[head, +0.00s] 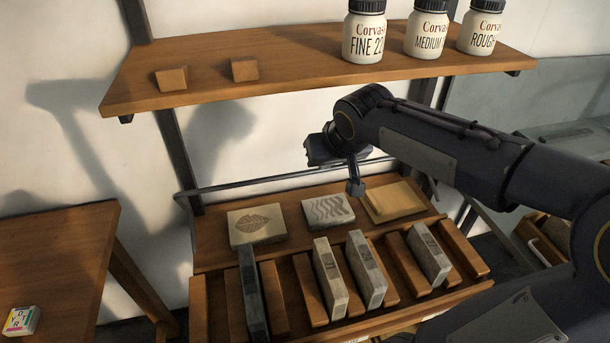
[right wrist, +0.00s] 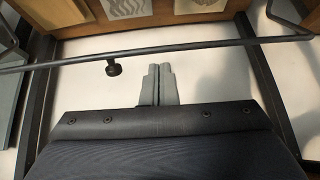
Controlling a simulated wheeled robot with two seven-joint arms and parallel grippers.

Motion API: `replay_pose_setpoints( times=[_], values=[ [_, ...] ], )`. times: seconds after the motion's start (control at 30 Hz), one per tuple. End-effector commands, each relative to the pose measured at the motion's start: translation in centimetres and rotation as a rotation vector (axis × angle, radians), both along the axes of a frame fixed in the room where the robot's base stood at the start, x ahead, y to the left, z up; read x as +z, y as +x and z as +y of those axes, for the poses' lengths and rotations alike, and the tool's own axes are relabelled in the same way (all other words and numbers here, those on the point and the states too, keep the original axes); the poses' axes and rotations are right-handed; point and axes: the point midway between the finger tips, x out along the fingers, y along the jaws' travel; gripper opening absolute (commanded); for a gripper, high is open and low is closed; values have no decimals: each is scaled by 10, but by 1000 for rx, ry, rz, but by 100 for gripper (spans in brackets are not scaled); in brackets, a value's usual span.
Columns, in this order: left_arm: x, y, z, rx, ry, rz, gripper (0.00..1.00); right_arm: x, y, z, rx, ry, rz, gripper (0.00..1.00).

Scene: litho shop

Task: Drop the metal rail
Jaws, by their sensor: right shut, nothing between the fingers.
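The metal rail (head: 250,182) is a thin dark rod running across the back of the lower shelf, between the dark uprights. In the right wrist view the rail (right wrist: 205,48) crosses the whole picture, with a dark knob (right wrist: 113,68) beside it. My right gripper (head: 355,188) hangs above the lower shelf, near the rail's right part, which my arm partly hides. In the right wrist view its grey fingers (right wrist: 158,68) are together and empty, their tips appearing just short of the rail. Contact cannot be told. My left gripper is not in view.
Below are a leaf-carved slab (head: 257,224), a wave-carved slab (head: 328,212) and a wooden block (head: 395,201). A slotted rack (head: 290,290) holds upright stone slabs in front. An upper shelf (head: 290,72) with jars overhangs. A table (head: 60,250) stands left.

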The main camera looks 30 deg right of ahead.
Motion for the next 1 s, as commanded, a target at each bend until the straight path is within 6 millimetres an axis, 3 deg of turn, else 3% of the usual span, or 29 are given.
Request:
replay_pose_setpoints(
  times=[0.03, 0.1, 0.2, 0.7, 1.0],
  values=[
    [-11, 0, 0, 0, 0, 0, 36, -8, 17, -7, -14, -24, -7, 0],
    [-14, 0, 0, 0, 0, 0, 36, -7, 32, -15, -30, -46, -20, 0],
    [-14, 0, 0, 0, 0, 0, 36, -9, 43, -20, -40, -60, -27, 0],
    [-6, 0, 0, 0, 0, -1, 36, -72, 88, -34, -40, -61, -26, 0],
    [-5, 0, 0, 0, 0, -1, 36, -85, 96, -37, -39, -61, -30, 0]
  ],
)
